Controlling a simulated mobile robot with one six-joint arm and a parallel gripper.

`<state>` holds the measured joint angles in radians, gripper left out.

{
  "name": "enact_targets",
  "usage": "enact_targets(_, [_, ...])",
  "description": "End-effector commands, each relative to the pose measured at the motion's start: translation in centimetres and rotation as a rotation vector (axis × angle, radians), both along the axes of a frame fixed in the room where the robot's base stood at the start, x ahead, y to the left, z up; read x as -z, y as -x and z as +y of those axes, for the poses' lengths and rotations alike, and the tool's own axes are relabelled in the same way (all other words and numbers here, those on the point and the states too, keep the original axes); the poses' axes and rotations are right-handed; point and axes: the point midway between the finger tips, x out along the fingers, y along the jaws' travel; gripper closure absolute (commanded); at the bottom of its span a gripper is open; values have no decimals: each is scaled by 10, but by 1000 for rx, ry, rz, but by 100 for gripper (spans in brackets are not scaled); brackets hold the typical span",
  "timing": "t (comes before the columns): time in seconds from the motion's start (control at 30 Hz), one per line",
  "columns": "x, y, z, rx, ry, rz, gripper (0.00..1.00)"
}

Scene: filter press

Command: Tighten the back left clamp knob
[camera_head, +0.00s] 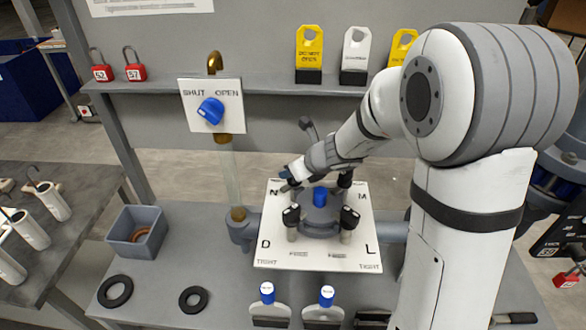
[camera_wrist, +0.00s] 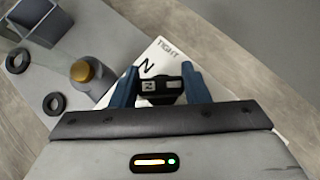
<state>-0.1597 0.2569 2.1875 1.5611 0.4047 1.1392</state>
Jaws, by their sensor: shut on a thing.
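The filter press (camera_head: 320,215) stands on a white plate (camera_head: 275,258) marked N, M, D and L. The back left knob, black with an N label, shows in the wrist view (camera_wrist: 160,88) between my two blue fingers. My gripper (camera_head: 289,178) is shut on it; the gripper also shows in the wrist view (camera_wrist: 160,92). In the head view my gripper hides most of that knob. The front left knob (camera_head: 291,215), front right knob (camera_head: 349,217) and back right knob (camera_head: 345,178) are black. A blue cap (camera_head: 320,196) sits at the press centre.
A blue valve handle (camera_head: 210,110) is on a SHUT/OPEN panel (camera_head: 185,90) behind left. A grey bin (camera_head: 120,235) and black rings (camera_head: 115,291) lie left of the press. A shelf with yellow and white tags (camera_head: 309,50) runs behind.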

Motion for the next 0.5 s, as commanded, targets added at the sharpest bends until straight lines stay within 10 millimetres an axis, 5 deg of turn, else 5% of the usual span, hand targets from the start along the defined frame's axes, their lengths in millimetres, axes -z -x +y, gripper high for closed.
enact_targets(0.5, [-2, 0, 0, -146, -1, 0, 81])
